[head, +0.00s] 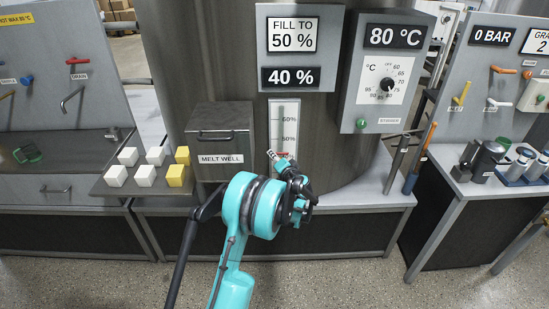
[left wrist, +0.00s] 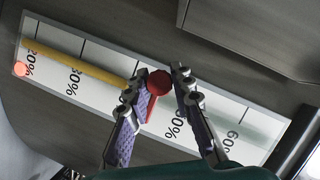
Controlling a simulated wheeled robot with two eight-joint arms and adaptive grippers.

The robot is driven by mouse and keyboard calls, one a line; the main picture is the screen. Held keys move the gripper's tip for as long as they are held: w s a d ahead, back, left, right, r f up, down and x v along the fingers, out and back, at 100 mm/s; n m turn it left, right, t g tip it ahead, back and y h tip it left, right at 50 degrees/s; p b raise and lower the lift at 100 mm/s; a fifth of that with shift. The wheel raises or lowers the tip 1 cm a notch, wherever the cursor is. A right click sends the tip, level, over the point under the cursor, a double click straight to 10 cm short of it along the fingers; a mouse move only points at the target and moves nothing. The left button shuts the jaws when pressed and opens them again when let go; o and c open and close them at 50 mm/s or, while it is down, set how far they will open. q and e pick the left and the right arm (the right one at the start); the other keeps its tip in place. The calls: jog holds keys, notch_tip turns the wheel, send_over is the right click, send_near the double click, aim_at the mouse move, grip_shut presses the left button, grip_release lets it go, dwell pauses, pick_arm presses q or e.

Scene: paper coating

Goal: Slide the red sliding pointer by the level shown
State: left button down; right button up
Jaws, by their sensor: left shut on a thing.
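The level gauge (head: 284,115) is a pale upright strip on the tank, marked in percent; it runs slantwise in the left wrist view (left wrist: 262,128). A yellow column (left wrist: 90,68) on it ends close to the red sliding pointer. The pointer's round red knob (left wrist: 159,82) sits between my left gripper's fingers, a little short of the 50% mark. My left gripper (head: 280,158) is at the gauge in the head view and is shut on the pointer. A finger hides part of the scale near 40%. My right gripper is out of view.
Signs above the gauge read "FILL TO 50 %" (head: 292,35) and "40 %" (head: 290,78). The melt well (head: 220,140) stands left of the gauge, beside a tray (head: 120,185) with white and yellow blocks. A temperature box (head: 385,65) juts out at right.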

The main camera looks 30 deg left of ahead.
pick_arm(q)
notch_tip(320, 180, down, 13)
jog(key=b, duration=0.1)
jog(key=shift+f, duration=0.15)
jog(key=c, duration=1.3)
grip_release()
jog(key=v, duration=1.2)
